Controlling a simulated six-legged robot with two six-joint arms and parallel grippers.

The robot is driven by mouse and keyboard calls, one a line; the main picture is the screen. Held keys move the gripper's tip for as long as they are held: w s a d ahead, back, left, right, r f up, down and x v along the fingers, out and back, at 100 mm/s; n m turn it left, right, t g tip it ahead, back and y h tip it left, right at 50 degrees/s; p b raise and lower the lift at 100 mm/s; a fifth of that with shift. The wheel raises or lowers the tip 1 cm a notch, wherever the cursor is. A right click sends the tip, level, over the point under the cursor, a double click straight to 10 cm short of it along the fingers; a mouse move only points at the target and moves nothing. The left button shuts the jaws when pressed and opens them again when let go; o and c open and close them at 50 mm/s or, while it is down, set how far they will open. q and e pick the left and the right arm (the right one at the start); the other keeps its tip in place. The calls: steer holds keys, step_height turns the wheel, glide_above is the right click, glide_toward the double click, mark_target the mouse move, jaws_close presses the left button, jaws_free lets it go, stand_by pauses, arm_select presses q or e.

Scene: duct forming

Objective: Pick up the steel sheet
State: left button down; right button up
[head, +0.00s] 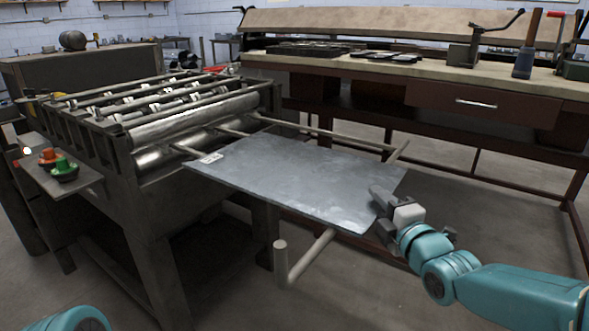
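The steel sheet (290,178) is a flat grey plate lying roughly level on the support bars in front of the roller machine. A small white label (211,158) is on its far left part. My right gripper (382,208) is at the sheet's right edge, near the front corner. One finger overlaps the sheet's edge in the picture; whether the fingers are closed on the sheet is unclear. My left gripper is out of view; only a teal piece of my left arm shows at the bottom left.
The roller machine (190,125) stands at left, with green and orange buttons (56,164) on its side shelf. A support bar (281,262) with an upright end sticks out below the sheet. A long workbench (440,75) with a drawer and tools stands behind. Floor at front right is open.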

steer(key=shift+w+a, duration=0.1)
steer(key=shift+w, duration=0.2)
jaws_close()
stand_by(1.1)
steer(key=shift+r, duration=0.15)
